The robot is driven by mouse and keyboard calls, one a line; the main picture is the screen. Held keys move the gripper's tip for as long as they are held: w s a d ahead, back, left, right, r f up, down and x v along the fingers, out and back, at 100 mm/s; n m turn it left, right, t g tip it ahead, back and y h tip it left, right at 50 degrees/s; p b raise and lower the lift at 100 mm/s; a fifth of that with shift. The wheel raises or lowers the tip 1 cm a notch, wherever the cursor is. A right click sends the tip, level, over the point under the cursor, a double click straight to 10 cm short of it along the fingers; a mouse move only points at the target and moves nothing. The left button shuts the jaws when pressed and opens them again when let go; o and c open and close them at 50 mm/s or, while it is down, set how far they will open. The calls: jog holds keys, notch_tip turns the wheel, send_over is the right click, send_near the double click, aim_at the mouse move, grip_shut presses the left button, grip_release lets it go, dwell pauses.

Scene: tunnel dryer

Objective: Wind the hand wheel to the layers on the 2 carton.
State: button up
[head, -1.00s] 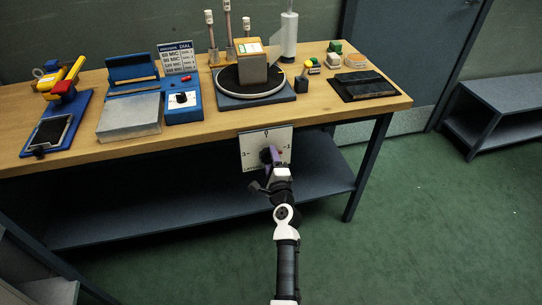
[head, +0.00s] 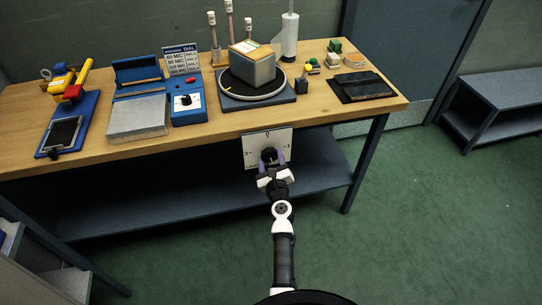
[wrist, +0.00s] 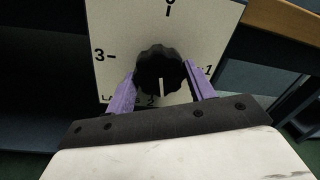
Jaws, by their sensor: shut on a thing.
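The hand wheel is a black lobed knob (wrist: 160,72) on a white dial plate (wrist: 118,30) below the table's front edge. The plate reads 0 at top, 1 at right, 3 at left; a partly hidden 2 shows at the bottom. The knob's white line points down, close to the 2. My gripper (head: 269,158) is shut on the knob, one purple finger on each side. It also shows in the wrist view (wrist: 161,80). A grey carton (head: 254,70) with a label on top sits on a round black turntable (head: 268,95); its print is too small to read.
A blue stand with yellow and red parts (head: 72,90) is at left. A dark tray (head: 365,87) lies at right. The shelf (head: 200,190) below looks bare.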

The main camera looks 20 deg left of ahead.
jog(key=shift+m+p, duration=0.65)
jog(key=shift+m, duration=0.85)
jog(key=o, duration=1)
jog(key=shift+c, duration=0.2)
jog(key=shift+s, duration=0.15)
